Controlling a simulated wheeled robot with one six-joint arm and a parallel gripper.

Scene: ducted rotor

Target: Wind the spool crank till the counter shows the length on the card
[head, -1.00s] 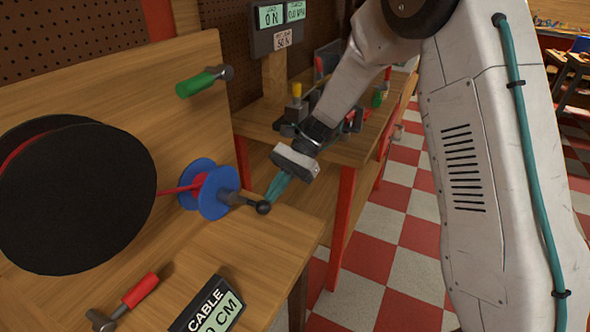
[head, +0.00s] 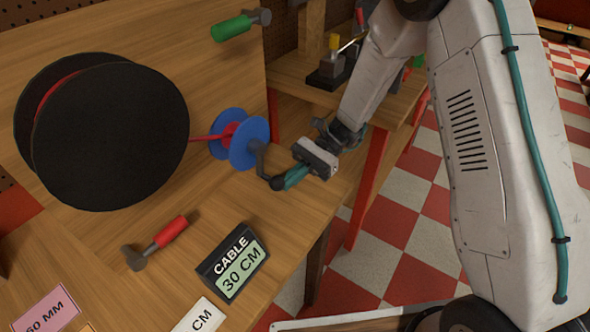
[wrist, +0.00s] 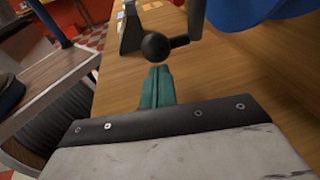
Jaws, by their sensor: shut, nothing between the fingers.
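The blue spool (head: 249,143) with a red hub stands at the bench's right side, joined by a red line to a big black reel (head: 112,132). Its dark crank (head: 259,160) ends in a round black knob (head: 277,184), hanging low toward the bench. My gripper (head: 288,179) has its teal fingers shut and empty, tips right at the knob. In the wrist view the knob (wrist: 155,46) sits just beyond the closed fingertips (wrist: 158,72); contact is unclear. The counter (head: 234,261) reads "CABLE 30 CM". A white card (head: 200,318) shows only "CM"; its number is cut off.
A red-handled hammer (head: 158,241) lies on the bench (head: 90,250) left of the counter. A pink card (head: 48,310) reading "60 MM" is at lower left. A green-handled tool (head: 238,26) is on the back board. Another bench with tools stands behind.

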